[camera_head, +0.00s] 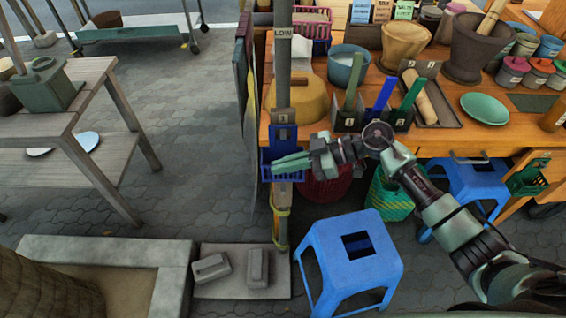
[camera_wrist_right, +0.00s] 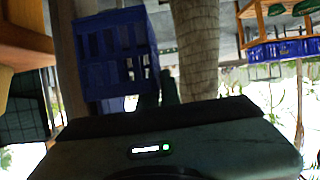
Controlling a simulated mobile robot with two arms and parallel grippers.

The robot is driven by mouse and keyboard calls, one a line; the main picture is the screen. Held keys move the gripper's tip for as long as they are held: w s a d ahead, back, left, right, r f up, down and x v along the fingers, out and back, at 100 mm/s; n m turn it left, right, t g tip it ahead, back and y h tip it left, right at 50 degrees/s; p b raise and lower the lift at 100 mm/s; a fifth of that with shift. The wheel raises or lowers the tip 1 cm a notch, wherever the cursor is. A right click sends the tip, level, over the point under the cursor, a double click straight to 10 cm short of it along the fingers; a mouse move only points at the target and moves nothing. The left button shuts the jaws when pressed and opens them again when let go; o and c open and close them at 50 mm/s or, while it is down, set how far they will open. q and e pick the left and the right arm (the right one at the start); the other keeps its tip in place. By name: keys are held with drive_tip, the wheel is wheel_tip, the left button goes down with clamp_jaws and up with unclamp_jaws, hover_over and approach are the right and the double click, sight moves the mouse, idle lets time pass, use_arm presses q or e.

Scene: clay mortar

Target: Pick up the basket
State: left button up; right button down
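A small blue basket (camera_head: 267,168) with slotted sides is at the upright post, just below the table's left corner. In the right wrist view the blue basket (camera_wrist_right: 118,42) fills the upper left. My right gripper (camera_head: 280,163) reaches in front of the basket in the head view and covers part of it. Its two pale green fingers lie close together and look shut. In the right wrist view the dark fingers (camera_wrist_right: 160,88) are beside the basket, with nothing visible between them. I cannot tell whether they touch it. My left gripper is not in view.
A blue stool (camera_head: 350,250) stands below my right arm. A red basket (camera_head: 325,187) and a green basket (camera_head: 391,192) sit under the wooden table (camera_head: 455,140), which is crowded with pots and tools. Open paving (camera_head: 190,140) lies left of the post (camera_head: 283,70).

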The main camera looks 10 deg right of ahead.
drive_tip(key=s+a+r+p, duration=0.2)
drive_tip(key=s+r+p, duration=0.2)
drive_tip(key=s+r, duration=0.4)
drive_tip(key=shift+s+a+r, duration=0.25)
drive_tip(key=shift+s+a, duration=0.05)
drive_tip(key=shift+s, duration=2.1)
drive_tip(key=s+a+p, duration=0.2)
drive_tip(key=s+p, duration=0.6)
drive_tip(key=s, duration=0.1)
drive_tip(key=shift+s, duration=0.4)
